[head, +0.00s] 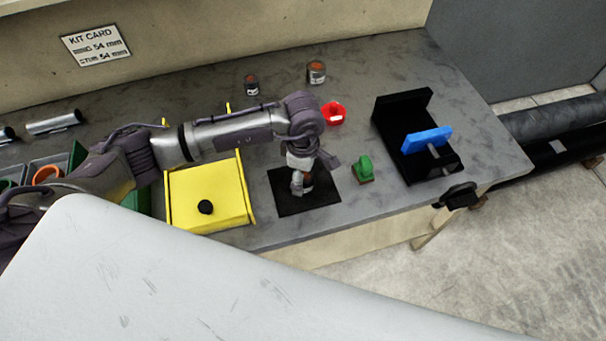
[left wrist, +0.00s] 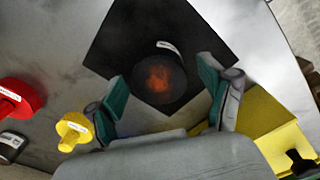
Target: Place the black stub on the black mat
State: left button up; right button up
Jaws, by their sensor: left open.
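The black mat (head: 285,204) lies on the grey bench near its front edge; it also shows in the left wrist view (left wrist: 118,40). The black stub (left wrist: 160,80), a dark round piece with an orange-brown patch on top and a white label, is upright over the mat. In the head view the stub (head: 308,183) is mostly hidden by my gripper. My left gripper (head: 303,188) points down over the mat. In the left wrist view its open teal-padded fingers (left wrist: 160,97) are on either side of the stub, with gaps visible. My right gripper is not in view.
A yellow fixture (head: 185,185) with a black knob stands left of the mat. A green piece (head: 364,168) and a black bracket with a blue plate (head: 428,138) are to the right. A red piece (head: 333,113) and two small cans (head: 316,72) are behind. A yellow knob (left wrist: 75,128) is beside one finger.

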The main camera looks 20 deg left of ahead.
pick_arm(q)
notch_tip(320, 180, up, 10)
jog(key=b, duration=0.3)
jog(key=shift+w+f, duration=0.1)
jog(key=shift+f, duration=0.05)
jog(key=shift+r+b, duration=0.3)
jog(key=shift+r, duration=0.45)
